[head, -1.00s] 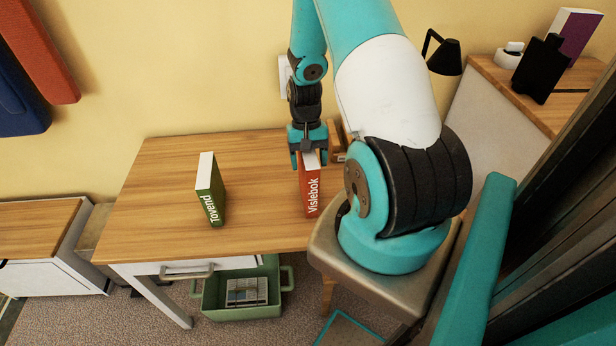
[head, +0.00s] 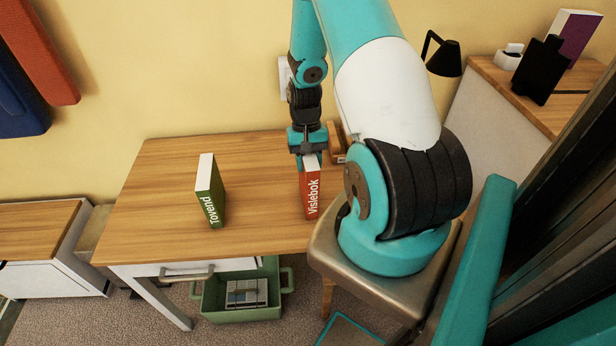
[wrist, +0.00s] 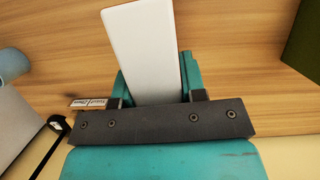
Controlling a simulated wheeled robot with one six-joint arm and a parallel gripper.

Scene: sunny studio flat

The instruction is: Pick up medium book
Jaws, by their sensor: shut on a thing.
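Two books stand upright on the wooden desk (head: 258,215) in the head view. The red book (head: 312,200), marked "Vislebok", is at the right, partly hidden by my gripper and arm. The green book (head: 211,190), marked "Tovend", stands apart to its left. My gripper (head: 308,160) points down at the top of the red book and is shut on it. In the wrist view the pale page edge of the red book (wrist: 145,45) lies between the fingers of my gripper (wrist: 158,85). A corner of the green book (wrist: 305,45) shows at upper right.
A green crate (head: 243,312) with books in it stands on the floor under the desk. A small wooden item (head: 335,140) is on the desk behind the gripper. The desk's left part is clear. A cabinet (head: 525,105) holding several items stands at the right.

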